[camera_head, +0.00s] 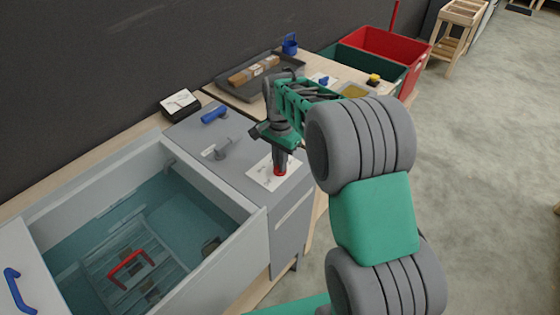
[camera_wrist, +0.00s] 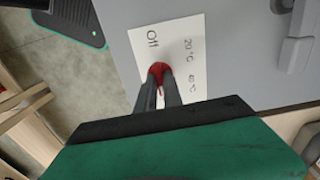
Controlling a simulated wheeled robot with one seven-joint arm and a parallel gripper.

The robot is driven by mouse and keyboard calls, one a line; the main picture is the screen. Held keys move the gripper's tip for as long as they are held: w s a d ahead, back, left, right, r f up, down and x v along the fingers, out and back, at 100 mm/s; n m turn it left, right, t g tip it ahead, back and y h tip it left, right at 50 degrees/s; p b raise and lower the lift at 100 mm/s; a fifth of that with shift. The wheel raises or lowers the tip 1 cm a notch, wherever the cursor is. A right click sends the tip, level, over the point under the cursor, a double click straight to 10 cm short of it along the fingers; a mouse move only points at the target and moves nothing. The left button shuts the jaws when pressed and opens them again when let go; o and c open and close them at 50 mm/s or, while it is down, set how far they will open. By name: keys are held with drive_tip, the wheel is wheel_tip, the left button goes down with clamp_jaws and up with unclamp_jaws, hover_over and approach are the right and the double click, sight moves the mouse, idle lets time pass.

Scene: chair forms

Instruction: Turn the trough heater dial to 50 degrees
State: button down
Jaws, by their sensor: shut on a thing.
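The red heater dial (camera_head: 280,172) sits on a white label card (camera_head: 262,176) on the grey control top beside the trough. In the wrist view the dial (camera_wrist: 160,68) shows red at the fingertips, with a thin red part between the fingers. The card (camera_wrist: 186,32) reads Off, 20 °C and 40 °C; a 50 mark is not visible, and the fingers cover part of the card. I cannot tell which mark the dial points to. My gripper (camera_head: 280,166) points down from above and is shut on the dial; its fingers (camera_wrist: 160,82) also show in the wrist view.
The open trough (camera_head: 215,178) holds water and a rack with a red handle (camera_head: 130,262). A grey lever (camera_head: 222,148) and a blue handle (camera_head: 214,114) stand left of the dial. A grey tray (camera_head: 232,90), a green bin (camera_head: 370,66) and a red bin (camera_head: 415,52) lie beyond.

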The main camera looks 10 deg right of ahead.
drive_tip(key=shift+m, duration=0.3)
drive_tip(key=c, duration=1.5)
unclamp_jaws()
wheel_tip(320, 180, up, 8)
drive_tip(key=shift+f+b, duration=0.1)
drive_tip(key=shift+b, duration=0.2)
